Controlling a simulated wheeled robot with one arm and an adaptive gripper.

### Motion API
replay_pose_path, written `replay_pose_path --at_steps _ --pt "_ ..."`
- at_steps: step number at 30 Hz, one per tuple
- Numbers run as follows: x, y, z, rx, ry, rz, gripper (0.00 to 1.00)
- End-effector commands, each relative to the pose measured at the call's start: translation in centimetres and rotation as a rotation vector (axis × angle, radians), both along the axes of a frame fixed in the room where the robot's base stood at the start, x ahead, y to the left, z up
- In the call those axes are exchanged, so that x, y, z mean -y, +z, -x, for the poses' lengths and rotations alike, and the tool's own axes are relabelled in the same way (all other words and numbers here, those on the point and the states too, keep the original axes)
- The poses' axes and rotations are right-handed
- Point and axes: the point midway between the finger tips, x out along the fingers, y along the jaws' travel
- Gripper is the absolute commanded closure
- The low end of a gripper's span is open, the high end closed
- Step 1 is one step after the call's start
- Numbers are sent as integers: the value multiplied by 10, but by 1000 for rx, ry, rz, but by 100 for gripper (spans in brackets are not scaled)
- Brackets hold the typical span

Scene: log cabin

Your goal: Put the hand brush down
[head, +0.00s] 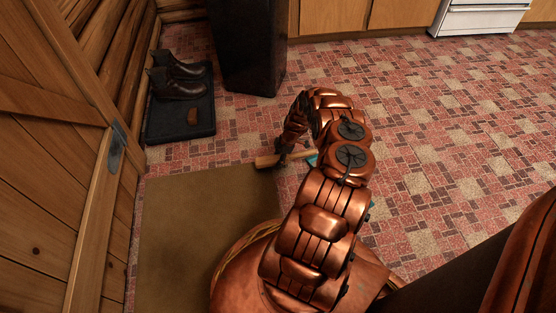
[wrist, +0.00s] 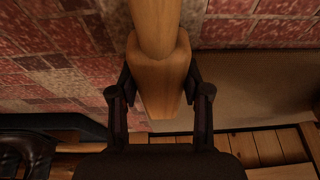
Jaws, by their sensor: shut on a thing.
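The hand brush (head: 267,161) has a light wooden handle that sticks out to the left of my gripper (head: 285,148) in the head view. A small bluish bit beside my arm may be part of its head; the rest is hidden behind my arm. In the wrist view the wooden handle (wrist: 158,75) runs down from the top edge between the two dark fingers of my gripper (wrist: 160,95), which are shut on it. The brush is over or near the far right corner of the brown mat; I cannot tell its exact height above the floor.
The brown mat (head: 195,225) lies on red patterned tiles (head: 440,150). A black boot tray (head: 181,124) with dark boots (head: 178,78) stands at the log wall. A dark column (head: 250,45) stands behind my gripper. A wooden door (head: 60,180) is at left. The floor to the right is clear.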

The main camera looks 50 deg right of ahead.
Motion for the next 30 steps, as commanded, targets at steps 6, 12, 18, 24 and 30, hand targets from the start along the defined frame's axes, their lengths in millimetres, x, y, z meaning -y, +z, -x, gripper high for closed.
replay_pose_path --at_steps 6,12,18,24,30 --pt "1 1 0 1 -1 2 85" --pt "1 -3 0 1 -1 2 85" --pt "2 -4 0 2 -1 3 37" --pt "1 -4 0 1 -1 2 27" --pt "2 -4 0 1 -1 2 27"
